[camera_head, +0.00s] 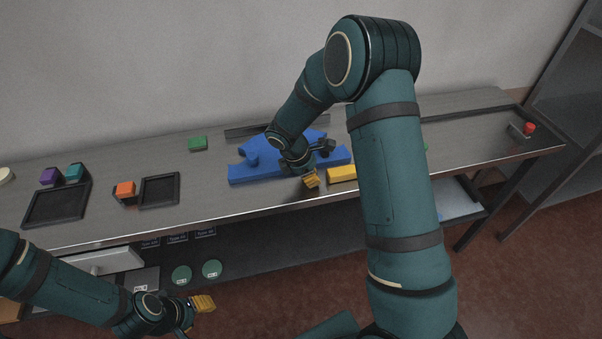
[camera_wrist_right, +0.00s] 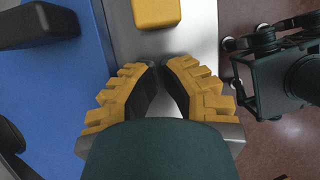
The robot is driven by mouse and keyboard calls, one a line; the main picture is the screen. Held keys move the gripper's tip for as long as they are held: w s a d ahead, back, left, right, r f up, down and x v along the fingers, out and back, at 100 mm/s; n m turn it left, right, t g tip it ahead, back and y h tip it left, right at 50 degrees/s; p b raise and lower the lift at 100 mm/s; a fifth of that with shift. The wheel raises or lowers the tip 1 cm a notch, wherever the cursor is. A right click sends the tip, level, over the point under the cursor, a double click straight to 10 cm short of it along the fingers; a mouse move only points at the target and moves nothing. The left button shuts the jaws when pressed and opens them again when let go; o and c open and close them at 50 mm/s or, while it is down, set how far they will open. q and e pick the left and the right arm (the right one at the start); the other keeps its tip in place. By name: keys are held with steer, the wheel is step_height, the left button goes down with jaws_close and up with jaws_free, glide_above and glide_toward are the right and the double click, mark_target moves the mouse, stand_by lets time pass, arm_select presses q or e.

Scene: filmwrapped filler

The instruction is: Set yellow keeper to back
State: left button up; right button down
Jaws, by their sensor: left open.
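A yellow block (camera_head: 342,173) lies at the front edge of the blue fixture on the steel table. Its near part also shows at the top of the right wrist view (camera_wrist_right: 156,12). My right gripper (camera_head: 312,181) is just left of the block and apart from it. In the right wrist view its yellow-padded fingers (camera_wrist_right: 162,68) lean towards each other with a narrow gap and nothing seen between them. The block lies beyond the tips. My left gripper (camera_head: 203,303) is open, low in front of the table.
The blue fixture (camera_head: 245,172) lies beside the right gripper. A green block (camera_head: 198,143), an orange block (camera_head: 125,189), a purple block (camera_head: 50,176) and a black tray (camera_head: 160,191) are further left. A red button (camera_head: 529,128) is at the right end. My right arm hides part of the table.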

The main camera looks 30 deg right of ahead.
mark_target(336, 169)
steer(key=shift+s+d, duration=0.25)
steer(key=shift+d, duration=0.6)
steer(key=d, duration=0.3)
steer(key=s+d, duration=0.1)
steer(key=d, duration=0.2)
steer(key=s+d+p, duration=0.1)
steer(key=d, duration=0.2)
steer(key=shift+s+d, duration=0.15)
steer(key=shift+d, duration=0.05)
arm_select(q)
steer(key=shift+w+r, duration=0.15)
steer(key=shift+r, duration=0.4)
arm_select(e)
steer(key=shift+w+a, duration=0.2)
steer(key=shift+a, duration=0.3)
steer(key=a, duration=0.3)
steer(key=shift+w, duration=0.35)
arm_select(q)
steer(key=shift+a+r+p, duration=0.6)
steer(key=shift+r+p, duration=0.15)
steer(key=shift+p, duration=0.05)
arm_select(e)
steer(key=s+v, duration=0.1)
steer(key=v, duration=0.9)
steer(key=shift+w, duration=0.4)
